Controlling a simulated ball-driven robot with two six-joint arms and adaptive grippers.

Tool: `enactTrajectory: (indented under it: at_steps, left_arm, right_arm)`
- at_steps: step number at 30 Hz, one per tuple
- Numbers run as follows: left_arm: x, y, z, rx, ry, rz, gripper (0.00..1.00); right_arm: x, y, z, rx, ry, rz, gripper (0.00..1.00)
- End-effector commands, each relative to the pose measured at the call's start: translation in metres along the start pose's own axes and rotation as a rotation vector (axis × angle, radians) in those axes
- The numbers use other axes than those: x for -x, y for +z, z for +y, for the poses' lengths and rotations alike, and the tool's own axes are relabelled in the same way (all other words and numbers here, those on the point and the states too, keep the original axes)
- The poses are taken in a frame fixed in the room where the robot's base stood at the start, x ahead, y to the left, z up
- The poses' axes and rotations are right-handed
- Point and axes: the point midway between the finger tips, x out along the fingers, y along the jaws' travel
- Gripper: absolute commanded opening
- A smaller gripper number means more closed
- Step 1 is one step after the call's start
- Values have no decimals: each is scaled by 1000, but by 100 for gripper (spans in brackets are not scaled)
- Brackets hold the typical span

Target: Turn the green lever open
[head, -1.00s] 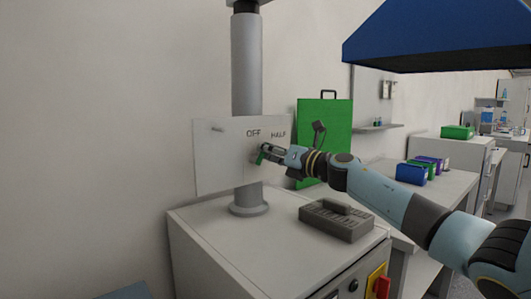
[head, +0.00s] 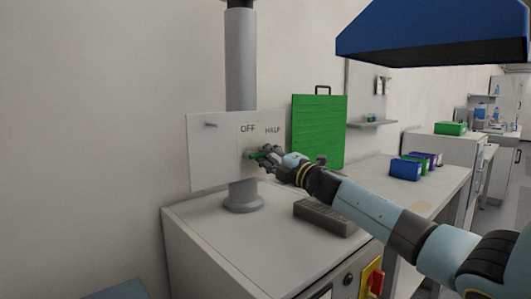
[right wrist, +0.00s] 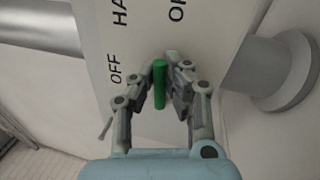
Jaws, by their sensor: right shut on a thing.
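The green lever (head: 261,155) is on a white panel marked OFF and HALF. In the head view it lies nearly level below these words, partly covered by my fingers. My right gripper (head: 264,156) reaches it from the right and is shut on it. In the right wrist view the green lever (right wrist: 159,88) stands between the two fingers of my right gripper (right wrist: 160,82), its inner end against the panel. The lever's pivot is hidden. My left gripper is not in view.
The white panel (head: 208,160) is fixed to a grey vertical post (head: 241,70) on a white cabinet (head: 215,235). A dark grey block (head: 325,217) lies on the cabinet right of the post. A green board (head: 318,130) stands behind my right arm. A blue hood (head: 430,38) hangs above.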

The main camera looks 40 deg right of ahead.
Motion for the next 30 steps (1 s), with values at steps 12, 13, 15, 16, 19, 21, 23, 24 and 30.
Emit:
enactTrajectory:
  at_steps: [12, 13, 15, 16, 19, 21, 23, 24, 30]
  left_arm:
    - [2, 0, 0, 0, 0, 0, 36]
    - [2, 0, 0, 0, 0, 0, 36]
    - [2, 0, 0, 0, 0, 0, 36]
    - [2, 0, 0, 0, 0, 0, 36]
    - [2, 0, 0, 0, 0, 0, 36]
    - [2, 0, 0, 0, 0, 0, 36]
    - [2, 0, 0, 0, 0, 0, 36]
    - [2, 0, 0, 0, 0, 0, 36]
    - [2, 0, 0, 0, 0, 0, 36]
  right_arm:
    - [1, -2, -6, -160, 0, -29, 0]
    - [1, -2, -6, -164, 0, -30, 0]
    - [1, -2, -6, -172, 0, -32, 0]
    - [1, -2, -6, -174, 0, -32, 0]
    - [1, -2, -6, -177, 0, -33, 0]
    - [1, -2, -6, -178, 0, -33, 0]
    - [1, -2, -6, -178, 0, -33, 0]
    - [1, -2, -6, -178, 0, -33, 0]
    - [1, -2, -6, -177, 0, -33, 23]
